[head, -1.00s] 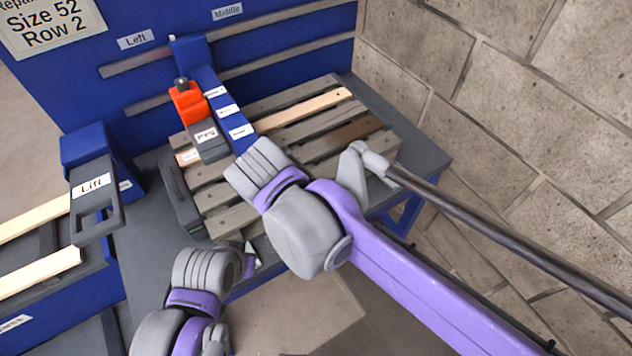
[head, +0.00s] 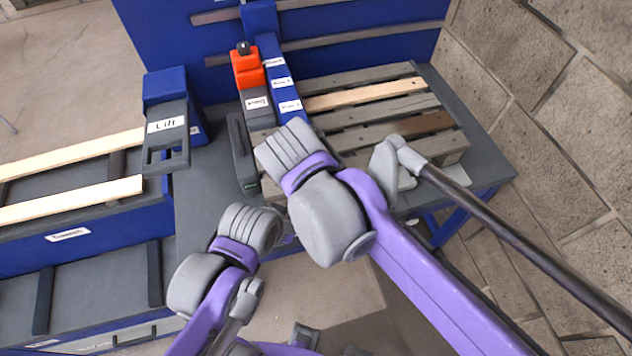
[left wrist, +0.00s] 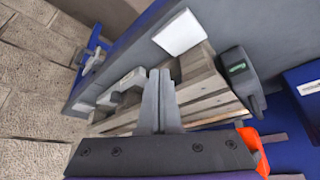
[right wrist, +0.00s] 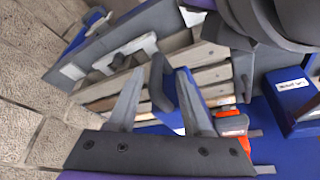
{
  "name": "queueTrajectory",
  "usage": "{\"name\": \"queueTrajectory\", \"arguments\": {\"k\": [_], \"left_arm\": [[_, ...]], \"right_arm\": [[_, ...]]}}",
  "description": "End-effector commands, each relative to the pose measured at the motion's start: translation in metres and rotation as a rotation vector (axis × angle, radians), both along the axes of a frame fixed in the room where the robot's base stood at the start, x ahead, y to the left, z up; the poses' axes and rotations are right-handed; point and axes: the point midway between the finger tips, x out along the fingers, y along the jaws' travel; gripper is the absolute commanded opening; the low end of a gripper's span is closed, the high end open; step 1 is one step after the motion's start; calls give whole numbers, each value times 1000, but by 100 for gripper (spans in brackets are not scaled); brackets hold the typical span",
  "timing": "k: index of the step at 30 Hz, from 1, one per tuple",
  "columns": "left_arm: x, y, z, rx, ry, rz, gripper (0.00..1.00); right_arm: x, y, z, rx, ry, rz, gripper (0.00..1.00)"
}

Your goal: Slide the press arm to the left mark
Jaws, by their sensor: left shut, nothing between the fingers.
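The press arm (head: 268,52) is a blue beam with small white labels, reaching out from the back panel over a slatted pallet (head: 375,107). Beside it on the left is a grey block labelled Press with an orange top (head: 248,70). In the right wrist view, my right gripper (right wrist: 167,72) is open, with a dark upright bar (right wrist: 160,88) between its fingers; I cannot tell whether they touch it. My left gripper (left wrist: 160,74) is shut and empty in front of the pallet. In the head view, my arms hide both sets of fingertips. The left mark is not visible now.
A grey handle plate labelled Lift (head: 166,127) stands left of the bench. A dark post (head: 241,150) stands at the pallet's left side. Rails (head: 360,36) cross the blue back panel. A block wall (head: 560,100) closes off the right.

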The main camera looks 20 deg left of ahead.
Motion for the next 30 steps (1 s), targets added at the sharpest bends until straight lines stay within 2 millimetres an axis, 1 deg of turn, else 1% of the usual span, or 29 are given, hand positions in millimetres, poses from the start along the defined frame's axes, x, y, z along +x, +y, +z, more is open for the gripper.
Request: {"name": "queueTrajectory", "arguments": {"k": [7,11,14,21,24,27,30], "left_arm": [[0,0,0,0,0,0,0],[0,0,1,0,-1,0,0],[1,0,2,0,-2,0,0],[2,0,5,0,-4,0,0],[2,0,6,0,-5,0,0],[3,0,7,0,-5,0,0],[3,0,7,0,-5,0,0]], "right_arm": [[0,-1,0,-2,0,-1,50],[-3,-1,9,-1,0,1,50],[-10,-1,24,-2,-1,2,50],[-28,-1,70,-1,-1,3,50],[-35,-1,84,-1,-1,2,50],[-39,-2,94,-1,0,1,50],[-41,-2,99,-1,0,1,50]]}}
